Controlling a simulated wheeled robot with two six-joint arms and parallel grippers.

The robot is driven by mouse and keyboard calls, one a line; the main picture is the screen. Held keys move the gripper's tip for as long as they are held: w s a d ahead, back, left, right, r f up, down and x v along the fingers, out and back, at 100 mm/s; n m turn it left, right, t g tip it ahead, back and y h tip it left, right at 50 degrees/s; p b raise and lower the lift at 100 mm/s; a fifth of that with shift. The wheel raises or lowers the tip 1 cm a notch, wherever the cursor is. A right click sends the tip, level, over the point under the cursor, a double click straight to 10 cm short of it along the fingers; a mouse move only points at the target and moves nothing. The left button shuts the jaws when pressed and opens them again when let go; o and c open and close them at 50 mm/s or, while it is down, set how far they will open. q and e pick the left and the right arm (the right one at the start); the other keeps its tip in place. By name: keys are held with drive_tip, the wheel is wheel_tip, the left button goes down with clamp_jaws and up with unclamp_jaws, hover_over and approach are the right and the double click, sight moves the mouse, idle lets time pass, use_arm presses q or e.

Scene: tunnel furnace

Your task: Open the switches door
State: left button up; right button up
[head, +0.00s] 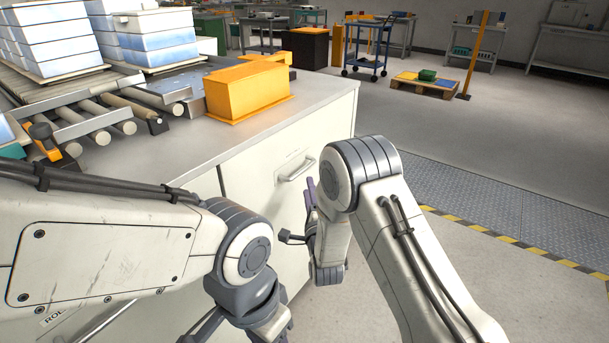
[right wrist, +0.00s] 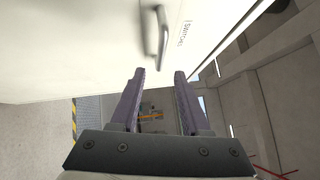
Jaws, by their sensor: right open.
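The switches door is the white front panel (head: 262,200) of the counter, and it looks closed and flush. Its grey bar handle (head: 297,170) is near the top. In the right wrist view the handle (right wrist: 159,38) stands out from the door (right wrist: 95,40), beside a small "SWITCHES" label. My right gripper (right wrist: 159,76) is open and empty, its purple fingers apart, with the handle just beyond the fingertips and not between them. In the head view its purple finger (head: 311,192) shows just right of and below the handle. My left gripper is partly visible at the bottom edge; its fingertips are cut off.
On the counter stand an orange box (head: 246,90), a roller conveyor (head: 95,118) and stacked white-blue crates (head: 50,38). The floor to the right is open up to a yellow-black stripe (head: 505,240). A blue cart (head: 368,48) stands far back.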

sight(304, 169)
drive_tip(key=w, duration=0.3)
drive_tip(key=w+r, duration=0.1)
drive_tip(key=w, duration=0.2)
drive_tip(key=w+a+b, duration=0.1)
drive_tip(key=w, duration=0.1)
drive_tip(key=shift+w+a+r, duration=0.1)
drive_tip(key=shift+w+r, duration=0.1)
drive_tip(key=shift+w, duration=0.2)
clamp_jaws()
drive_tip(key=shift+f, duration=0.1)
idle(0.8)
